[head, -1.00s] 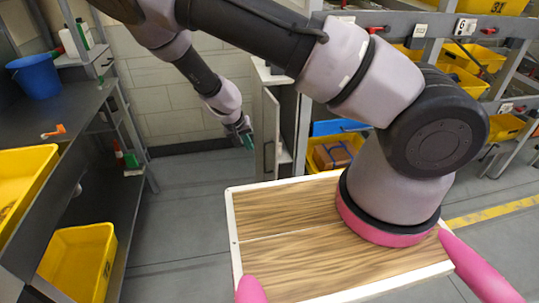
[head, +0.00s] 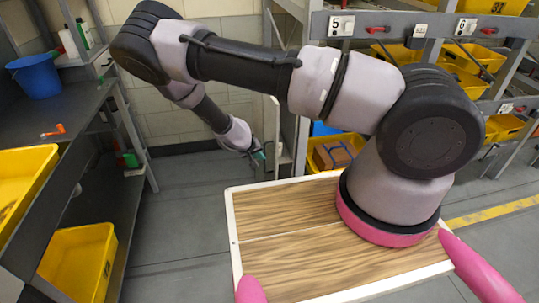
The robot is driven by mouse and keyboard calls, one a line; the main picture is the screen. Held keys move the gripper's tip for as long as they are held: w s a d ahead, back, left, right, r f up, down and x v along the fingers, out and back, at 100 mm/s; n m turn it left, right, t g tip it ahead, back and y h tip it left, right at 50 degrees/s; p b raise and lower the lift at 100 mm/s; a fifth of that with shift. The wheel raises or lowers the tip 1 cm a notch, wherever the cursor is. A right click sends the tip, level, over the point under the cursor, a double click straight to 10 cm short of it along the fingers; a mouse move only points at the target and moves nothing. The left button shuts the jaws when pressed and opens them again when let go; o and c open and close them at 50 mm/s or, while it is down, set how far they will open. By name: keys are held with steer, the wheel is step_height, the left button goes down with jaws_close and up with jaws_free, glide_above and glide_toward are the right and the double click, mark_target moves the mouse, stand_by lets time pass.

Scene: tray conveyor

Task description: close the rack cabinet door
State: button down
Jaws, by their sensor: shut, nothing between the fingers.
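The rack cabinet's pale grey door (head: 271,122) stands upright in the middle of the head view, seen as a narrow panel, and looks open. A dark gap shows to its right, towards the rack. My arm partly hides the cabinet's top. My gripper (head: 259,155), with teal fingertips, is low at the left side of the door panel. It is small in the picture, and its fingers look shut with nothing in them. I cannot tell whether the fingertips touch the door.
A dark bench (head: 62,125) with a blue bucket (head: 37,76) and yellow bins stands on the left. Right of the cabinet, a yellow bin (head: 320,162) holds a brown box. Racks with several yellow bins fill the right. The grey floor (head: 190,200) between bench and cabinet is clear.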

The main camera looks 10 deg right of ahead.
mark_target(300, 129)
steer(key=shift+w+d, duration=0.2)
steer(key=shift+d, duration=1.75)
steer(key=shift+d, duration=0.1)
steer(key=shift+d+n+t+y, duration=0.3)
steer(key=shift+d+n, duration=0.4)
steer(key=shift+d, duration=0.35)
steer(key=w+d+n+y, duration=0.3)
steer(key=w+d+n, duration=0.1)
steer(key=w+d+n+y, duration=0.2)
steer(key=w+d+n, duration=0.2)
steer(key=d+n, duration=0.1)
steer(key=w+d+n+y, duration=0.3)
steer(key=d+n, duration=0.2)
steer(key=shift+w+d+y, duration=0.25)
steer(key=shift+w+y, duration=0.05)
steer(key=shift+w, duration=0.1)
steer(key=shift+w+d+n+y, duration=0.2)
steer(key=shift+w+n+y, duration=0.1)
steer(key=shift+w+n, duration=0.5)
steer(key=shift+w+r, duration=0.1)
steer(key=shift+w, duration=0.05)
